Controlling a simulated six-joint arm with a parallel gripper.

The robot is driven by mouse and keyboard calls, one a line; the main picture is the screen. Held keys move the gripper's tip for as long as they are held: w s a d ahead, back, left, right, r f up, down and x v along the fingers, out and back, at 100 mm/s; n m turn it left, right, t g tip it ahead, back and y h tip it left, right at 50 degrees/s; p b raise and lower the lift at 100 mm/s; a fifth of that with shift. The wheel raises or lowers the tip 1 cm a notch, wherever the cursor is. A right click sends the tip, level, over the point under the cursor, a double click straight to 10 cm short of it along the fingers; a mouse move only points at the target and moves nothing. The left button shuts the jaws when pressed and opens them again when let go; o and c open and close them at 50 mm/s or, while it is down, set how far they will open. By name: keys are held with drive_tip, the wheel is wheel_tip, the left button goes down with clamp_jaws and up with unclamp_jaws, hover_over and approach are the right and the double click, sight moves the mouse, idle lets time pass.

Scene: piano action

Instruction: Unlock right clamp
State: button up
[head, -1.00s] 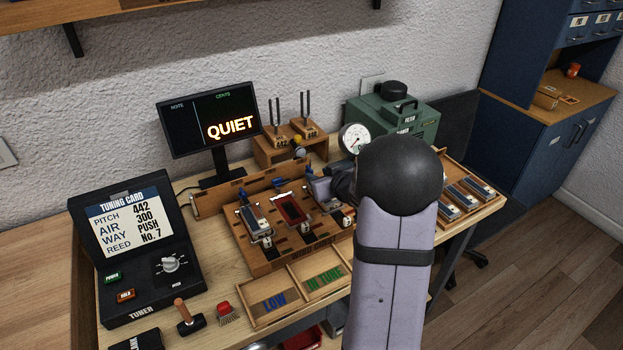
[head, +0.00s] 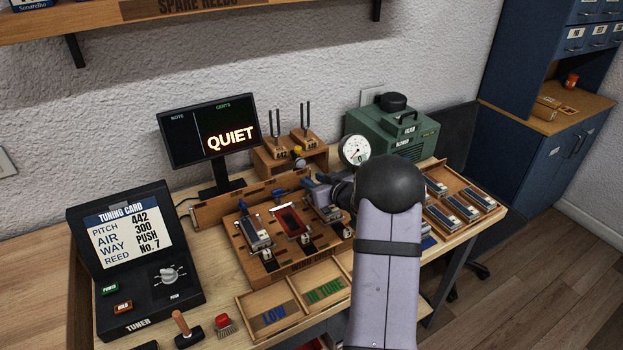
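The wooden work board (head: 283,262) in the middle of the bench carries three reed slots in a row, with small blue clamp levers along their back edge. The left lever (head: 242,206) and the middle lever (head: 275,196) show clearly. My gripper (head: 316,187) is low at the back right of the board, by the right slot, whose metal reed plate (head: 328,212) partly shows. The right clamp is hidden or merges with the gripper there. My arm covers the right end of the board. The fingers are too small and covered to tell whether they are open or shut.
The tuning forks' wooden stand (head: 287,157) and the pressure gauge (head: 355,150) with the green blower (head: 400,130) stand close behind the gripper. A reed tray (head: 462,192) lies right of my arm. LOW and IN TUNE trays (head: 268,316) lie in front.

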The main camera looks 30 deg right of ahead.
drive_tip(key=shift+x, duration=0.9)
clamp_jaws()
drive_tip(key=shift+r+p, duration=0.1)
drive_tip(key=shift+p, duration=0.3)
